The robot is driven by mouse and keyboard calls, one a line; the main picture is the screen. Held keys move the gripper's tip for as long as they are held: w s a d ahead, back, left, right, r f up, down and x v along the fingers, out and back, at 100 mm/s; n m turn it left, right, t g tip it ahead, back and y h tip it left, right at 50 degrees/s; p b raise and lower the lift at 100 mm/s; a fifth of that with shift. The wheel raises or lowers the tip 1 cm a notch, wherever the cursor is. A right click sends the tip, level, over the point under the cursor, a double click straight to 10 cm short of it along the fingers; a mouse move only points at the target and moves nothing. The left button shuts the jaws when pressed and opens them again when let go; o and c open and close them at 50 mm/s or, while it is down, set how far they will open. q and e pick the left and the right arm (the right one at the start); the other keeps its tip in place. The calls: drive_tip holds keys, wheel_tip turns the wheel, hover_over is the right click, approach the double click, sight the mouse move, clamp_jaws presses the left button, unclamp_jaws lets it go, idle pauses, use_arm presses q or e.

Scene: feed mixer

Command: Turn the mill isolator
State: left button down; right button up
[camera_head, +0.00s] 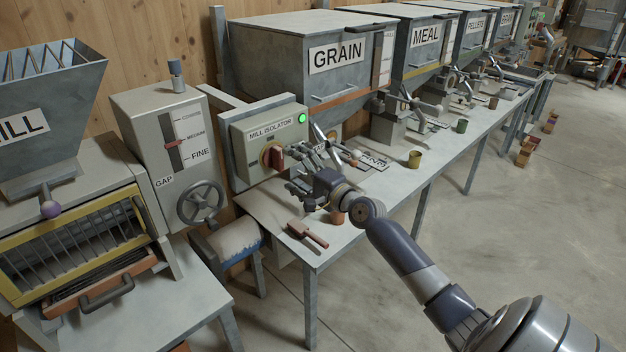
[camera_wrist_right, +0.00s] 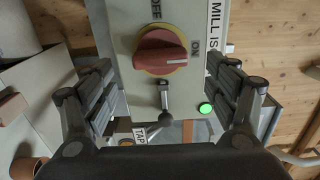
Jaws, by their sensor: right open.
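The mill isolator (camera_head: 240,142) is a grey-green box on the wall side of the bench, with a lit green lamp (camera_head: 302,118). Its red knob (camera_head: 273,157) sits on a yellow ring. In the right wrist view the red knob (camera_wrist_right: 160,46) has its pale mark toward the ON label (camera_wrist_right: 195,46); the OFF label (camera_wrist_right: 156,10) is at the top. My right gripper (camera_head: 292,172) is just in front of the box, beside the knob. In the wrist view its open fingers (camera_wrist_right: 160,66) stand apart on either side of the knob's line, not touching it. My left gripper is not in view.
A gap-setting box (camera_head: 165,140) with a handwheel (camera_head: 201,202) stands left of the isolator. A red-brown scoop or brush (camera_head: 307,235) lies at the bench's near end. The grain bin (camera_head: 290,60) is behind, right. Open floor (camera_head: 500,200) lies to the right.

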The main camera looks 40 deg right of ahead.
drive_tip(key=s, duration=0.8)
drive_tip(key=shift+s+d, duration=0.15)
drive_tip(key=shift+d, duration=0.2)
drive_tip(key=s+f+n+g+h, duration=0.1)
drive_tip(key=s+f+n+g, duration=0.2)
drive_tip(key=f, duration=1)
drive_tip(key=s+a+f+n+g, duration=0.15)
drive_tip(key=s+f, duration=0.25)
drive_tip(key=f, duration=0.9)
drive_tip(key=s+f+n+g+h, duration=0.1)
drive_tip(key=s+f+g, duration=0.25)
drive_tip(key=f, duration=0.95)
drive_tip(key=s+a+f+n+g, duration=0.3)
drive_tip(key=s+a+f, duration=0.3)
drive_tip(key=s, duration=0.6)
drive_tip(key=s+a+f+n+g, duration=0.3)
drive_tip(key=s+a+f+n, duration=0.3)
drive_tip(key=s+f, duration=0.5)
drive_tip(key=s+a+f+n+g, duration=0.3)
drive_tip(key=s+a+f+n, duration=0.2)
drive_tip(key=s, duration=0.9)
wheel_tip(320, 180, down, 3)
drive_tip(key=shift+s+a+f+y, duration=0.15)
drive_tip(key=shift+s+a+y, duration=0.25)
drive_tip(key=shift+a, duration=0.7)
